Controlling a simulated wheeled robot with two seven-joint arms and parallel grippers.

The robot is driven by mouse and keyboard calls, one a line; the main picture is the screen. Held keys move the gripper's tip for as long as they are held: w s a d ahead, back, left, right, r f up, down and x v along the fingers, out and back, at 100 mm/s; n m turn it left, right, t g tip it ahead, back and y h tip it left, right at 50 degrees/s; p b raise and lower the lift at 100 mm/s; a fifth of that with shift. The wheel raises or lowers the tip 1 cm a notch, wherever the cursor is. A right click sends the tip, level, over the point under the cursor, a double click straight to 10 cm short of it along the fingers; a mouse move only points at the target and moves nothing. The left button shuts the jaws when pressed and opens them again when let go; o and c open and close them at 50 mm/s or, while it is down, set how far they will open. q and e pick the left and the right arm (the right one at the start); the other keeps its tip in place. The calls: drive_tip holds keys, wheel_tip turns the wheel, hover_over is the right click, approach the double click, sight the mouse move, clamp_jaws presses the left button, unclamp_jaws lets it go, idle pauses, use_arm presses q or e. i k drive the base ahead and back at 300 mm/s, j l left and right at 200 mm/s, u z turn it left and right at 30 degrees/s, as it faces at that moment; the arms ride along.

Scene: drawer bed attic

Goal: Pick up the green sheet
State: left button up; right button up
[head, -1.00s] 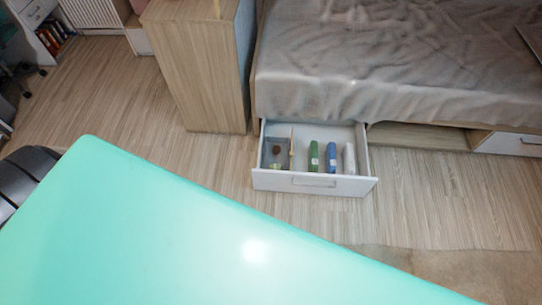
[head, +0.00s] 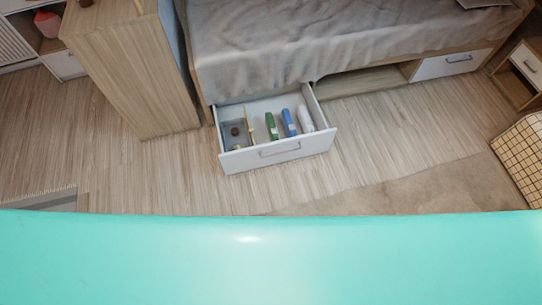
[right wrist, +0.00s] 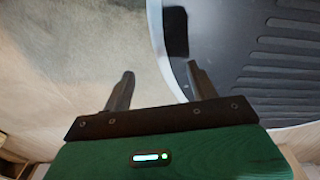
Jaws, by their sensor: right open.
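The green sheet (head: 272,126) is a small green rolled or folded bundle. It lies in the open drawer (head: 277,152) under the bed, left of a blue bundle (head: 289,123) and a white one (head: 306,119). My right gripper (right wrist: 158,84) is open and empty in the right wrist view, over the floor and beside my dark ridged base. It is far from the drawer, which that view does not show. My left gripper is not in view.
The drawer's left compartment holds small items behind a wooden divider (head: 249,123). The bed (head: 290,45) stands above, and a wooden cabinet (head: 130,70) is to its left. A grid-patterned box (head: 522,160) is at right. Floor before the drawer is clear.

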sight(272, 130)
drive_tip(key=i+j, duration=0.45)
drive_tip(key=i+j+z, duration=0.3)
drive_tip(key=j+z, duration=0.25)
drive_tip(key=j, duration=0.2)
drive_tip(key=i+j+z, duration=0.15)
drive_tip(key=j+z, duration=0.15)
drive_tip(key=j, duration=0.15)
